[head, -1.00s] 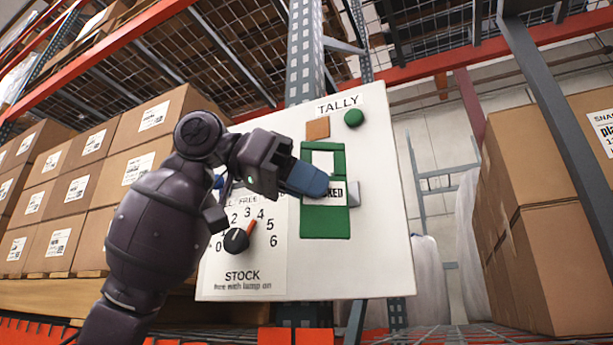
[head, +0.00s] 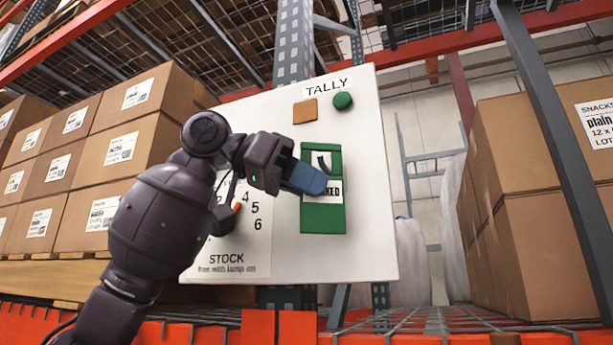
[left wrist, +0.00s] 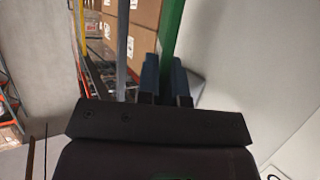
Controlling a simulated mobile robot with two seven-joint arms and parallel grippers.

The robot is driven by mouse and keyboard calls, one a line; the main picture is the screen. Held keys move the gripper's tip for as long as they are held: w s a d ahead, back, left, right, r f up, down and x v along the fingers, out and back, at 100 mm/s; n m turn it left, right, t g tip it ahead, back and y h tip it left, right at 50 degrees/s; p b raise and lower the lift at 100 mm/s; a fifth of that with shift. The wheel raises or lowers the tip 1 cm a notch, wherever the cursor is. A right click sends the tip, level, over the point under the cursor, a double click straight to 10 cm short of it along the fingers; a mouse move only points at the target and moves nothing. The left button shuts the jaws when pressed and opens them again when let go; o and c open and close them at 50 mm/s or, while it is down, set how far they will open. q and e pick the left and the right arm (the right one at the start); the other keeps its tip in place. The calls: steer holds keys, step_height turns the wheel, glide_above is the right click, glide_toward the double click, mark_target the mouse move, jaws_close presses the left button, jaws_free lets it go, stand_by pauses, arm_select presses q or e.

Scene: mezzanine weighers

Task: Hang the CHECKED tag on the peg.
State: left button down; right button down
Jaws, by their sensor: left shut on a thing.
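The CHECKED tag (head: 323,218) is a green plate with a white label and a window in its upper part. It stands upright in front of the white board. My left gripper (head: 308,180) is shut on the tag, its blue fingers across the left edge and part of the label. In the left wrist view the tag shows edge-on as a green strip (left wrist: 172,30) by the fingers (left wrist: 165,82). A small dark and pale shape shows in the tag's window. I cannot tell whether it is the peg or whether it passes through. My right gripper is not in view.
The white board (head: 370,235) carries a TALLY label (head: 327,87), a brown square (head: 305,111), a green round button (head: 343,101) and a STOCK dial (head: 226,215), partly behind my arm. Stacked cartons stand left (head: 115,150) and right (head: 525,210). A grey upright (head: 548,120) stands right.

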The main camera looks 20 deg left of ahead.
arm_select(q)
steer(key=shift+w+f, duration=0.35)
steer(key=shift+w, duration=0.2)
steer(key=shift+w+f, duration=0.35)
steer(key=shift+w, duration=0.2)
steer(key=c, duration=1.2)
jaws_free()
steer(key=shift+o, duration=0.2)
steer(key=shift+f, duration=0.1)
